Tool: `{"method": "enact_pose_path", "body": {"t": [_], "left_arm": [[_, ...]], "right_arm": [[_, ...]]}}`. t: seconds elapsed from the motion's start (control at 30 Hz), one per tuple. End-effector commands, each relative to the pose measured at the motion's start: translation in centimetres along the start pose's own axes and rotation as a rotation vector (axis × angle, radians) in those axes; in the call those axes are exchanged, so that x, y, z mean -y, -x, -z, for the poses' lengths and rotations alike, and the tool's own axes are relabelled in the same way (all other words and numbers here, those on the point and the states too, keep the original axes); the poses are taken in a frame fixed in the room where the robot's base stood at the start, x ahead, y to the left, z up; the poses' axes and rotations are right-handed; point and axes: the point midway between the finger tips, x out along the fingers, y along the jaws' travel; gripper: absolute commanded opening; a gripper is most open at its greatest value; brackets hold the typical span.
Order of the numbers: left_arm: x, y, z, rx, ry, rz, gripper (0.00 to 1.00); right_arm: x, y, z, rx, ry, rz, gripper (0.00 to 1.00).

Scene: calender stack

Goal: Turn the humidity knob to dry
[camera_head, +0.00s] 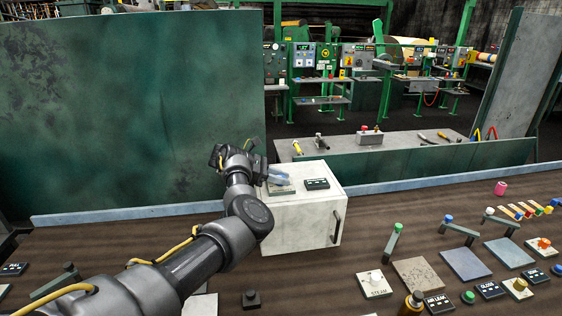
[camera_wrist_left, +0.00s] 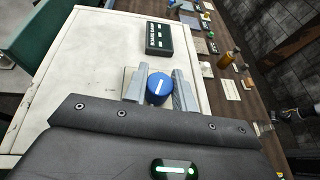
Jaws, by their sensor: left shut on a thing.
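In the left wrist view, a round blue knob (camera_wrist_left: 158,91) with a white pointer line sits on a pale square plate on top of a white box (camera_wrist_left: 75,75). The pointer line slants toward the upper right of that view. My left gripper (camera_head: 278,177) has its two grey fingers on either side of the knob and is shut on it. In the head view the knob is mostly hidden by the fingers.
The white box (camera_head: 300,235) with a dark side handle stands on the brown table (camera_head: 330,285). Levers, knobs and plates, including a steam knob (camera_head: 374,284), fill the table to the right. A green wall panel (camera_head: 120,110) rises behind my left arm.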

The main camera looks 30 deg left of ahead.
Motion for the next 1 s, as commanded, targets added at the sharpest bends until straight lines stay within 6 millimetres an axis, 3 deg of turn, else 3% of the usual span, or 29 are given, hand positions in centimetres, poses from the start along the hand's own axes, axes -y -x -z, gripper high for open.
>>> {"method": "enact_pose_path", "body": {"t": [0.03, 0.17, 0.5, 1.0], "left_arm": [[-0.1, 0.3, -0.4, 0.001, -0.010, 0.034, 0.04], [-0.1, 0.1, 0.1, 0.002, -0.050, 0.120, 0.04], [-0.2, -0.1, 0.3, 0.003, -0.117, 0.269, 0.04], [0.0, 0.0, 0.0, 0.001, -0.132, 0.307, 0.04]], "right_arm": [[0.0, 1.0, 0.1, 0.000, 0.000, 0.000, 0.49], [0.0, 0.8, 0.1, 0.000, 0.000, 0.000, 0.49], [0.0, -2.1, -0.1, 0.000, 0.000, 0.000, 0.49], [-0.1, -2.7, -0.1, -0.001, 0.001, -0.002, 0.49]]}}
